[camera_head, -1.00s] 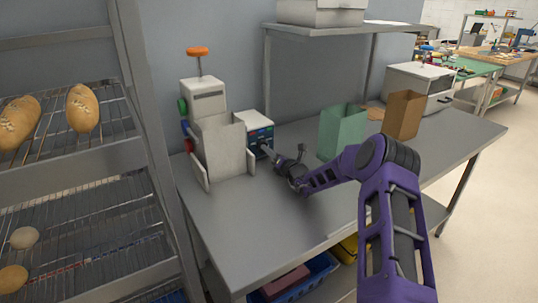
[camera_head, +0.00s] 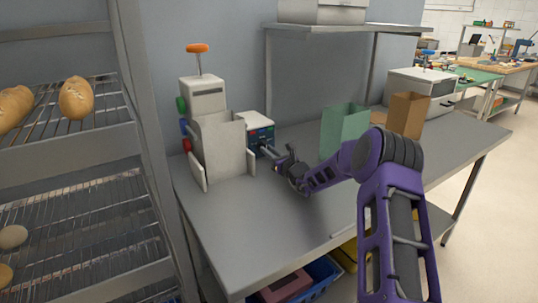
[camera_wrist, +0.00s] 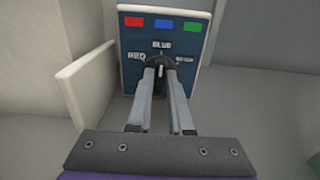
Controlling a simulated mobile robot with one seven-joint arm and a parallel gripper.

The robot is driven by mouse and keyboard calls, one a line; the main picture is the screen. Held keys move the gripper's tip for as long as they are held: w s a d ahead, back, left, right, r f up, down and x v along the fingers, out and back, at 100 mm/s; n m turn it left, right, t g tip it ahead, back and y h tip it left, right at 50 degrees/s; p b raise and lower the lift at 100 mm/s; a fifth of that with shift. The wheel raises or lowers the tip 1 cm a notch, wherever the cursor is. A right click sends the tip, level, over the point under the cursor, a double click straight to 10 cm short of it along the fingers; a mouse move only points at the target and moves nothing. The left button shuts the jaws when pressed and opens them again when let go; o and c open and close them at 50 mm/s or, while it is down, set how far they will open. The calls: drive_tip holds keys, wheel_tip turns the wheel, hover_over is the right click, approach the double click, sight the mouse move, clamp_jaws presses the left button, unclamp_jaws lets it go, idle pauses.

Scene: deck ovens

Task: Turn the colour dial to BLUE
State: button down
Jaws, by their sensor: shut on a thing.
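The colour dial (camera_wrist: 160,62) is a dark round knob on a dark blue panel (camera_wrist: 190,42). Around it are the labels RED at left, BLUE at top and a less legible one at right. Red, blue and green patches line the panel's top. My gripper (camera_wrist: 161,72) is shut on the dial, one finger on each side. The dial's bar looks about upright, toward BLUE, but the fingers partly cover it. In the head view the panel box (camera_head: 259,125) stands on the bench, with my gripper (camera_head: 266,150) at its front; the dial is hidden there.
A pale machine (camera_head: 203,97) with an orange-topped knob and upright plates stands left of the box. A green bag (camera_head: 343,128) and a brown bag (camera_head: 408,114) stand to the right. The front of the steel bench (camera_head: 245,230) is clear. A bread rack (camera_head: 70,150) is at left.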

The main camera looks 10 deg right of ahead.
idle(0.4)
drive_tip(key=c, duration=0.8)
unclamp_jaws()
drive_tip(key=p+v, duration=0.1)
drive_tip(key=v, duration=1.6)
drive_tip(key=shift+s+d, duration=0.1)
drive_tip(key=shift+s, duration=0.1)
